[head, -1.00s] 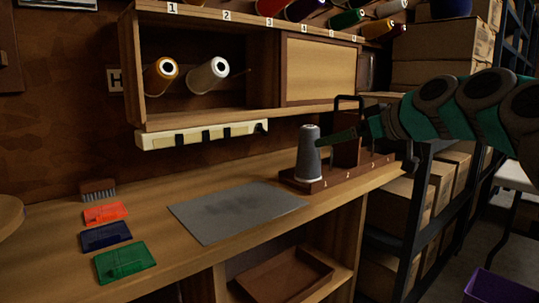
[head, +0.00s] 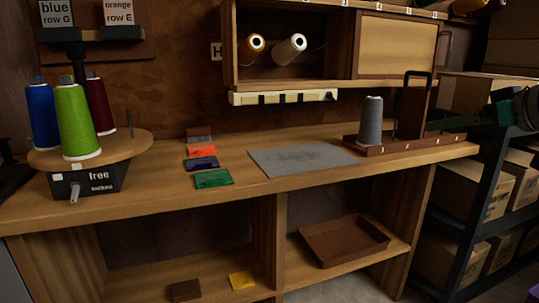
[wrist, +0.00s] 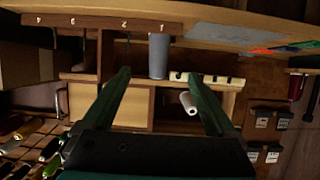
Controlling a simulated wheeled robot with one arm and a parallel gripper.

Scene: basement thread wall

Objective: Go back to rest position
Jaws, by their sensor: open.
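My gripper (wrist: 162,88) shows in the wrist view with its two green fingers spread apart and nothing between the tips. A grey thread cone (head: 370,122) stands upright on the brown numbered rack (head: 425,144) at the right of the workbench. In the wrist view the grey cone (wrist: 158,55) appears beyond the fingers, apart from them.
The workbench (head: 330,185) holds a grey mat (head: 300,160), several coloured cards, and a round stand (head: 50,157) with blue, green and red cones. A cabinet (head: 300,85) with two cones hangs above. Shelves with boxes (head: 510,185) stand at the right.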

